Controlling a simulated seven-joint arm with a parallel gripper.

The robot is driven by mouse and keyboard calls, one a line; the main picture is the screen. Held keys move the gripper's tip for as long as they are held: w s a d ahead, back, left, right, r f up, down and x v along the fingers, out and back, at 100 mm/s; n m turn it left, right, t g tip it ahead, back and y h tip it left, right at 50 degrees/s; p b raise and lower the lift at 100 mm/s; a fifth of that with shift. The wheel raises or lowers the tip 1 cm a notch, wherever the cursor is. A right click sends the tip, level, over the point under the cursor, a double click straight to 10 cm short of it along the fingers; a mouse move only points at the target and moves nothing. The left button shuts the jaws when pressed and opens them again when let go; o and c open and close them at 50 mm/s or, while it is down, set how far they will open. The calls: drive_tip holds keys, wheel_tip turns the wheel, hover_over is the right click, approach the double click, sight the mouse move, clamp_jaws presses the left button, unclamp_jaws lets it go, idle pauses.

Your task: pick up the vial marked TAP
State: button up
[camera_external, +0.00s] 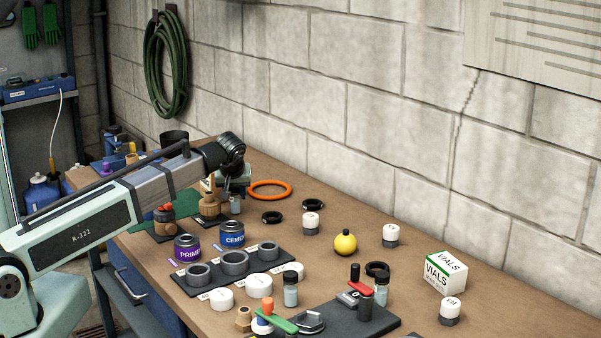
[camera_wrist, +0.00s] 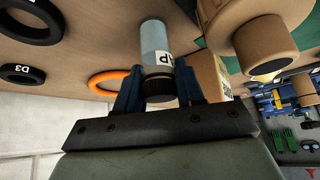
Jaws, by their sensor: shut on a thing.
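A small vial (camera_wrist: 155,38) with a clear blue-grey body and a black cap shows in the wrist view. Its white label is partly turned away; I read only "AP" on it. My gripper (camera_wrist: 157,82) is shut on this vial, with one blue finger on each side near the cap. In the external view my gripper (camera_external: 234,184) is at the far part of the bench, and the vial (camera_external: 235,204) shows below it, partly hidden. I cannot tell whether its base touches the bench.
A wooden knobbed piece (camera_external: 209,205) stands close left of the vial. An orange ring (camera_external: 270,190) and black rings (camera_external: 272,217) lie to the right. PRIMER (camera_external: 187,248) and CEMENT (camera_external: 232,234) tins stand nearer. Another vial (camera_external: 291,291) and a VIALS box (camera_external: 445,272) are farther right.

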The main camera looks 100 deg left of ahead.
drive_tip(key=shift+c, duration=0.9)
drive_tip(key=shift+r, duration=0.1)
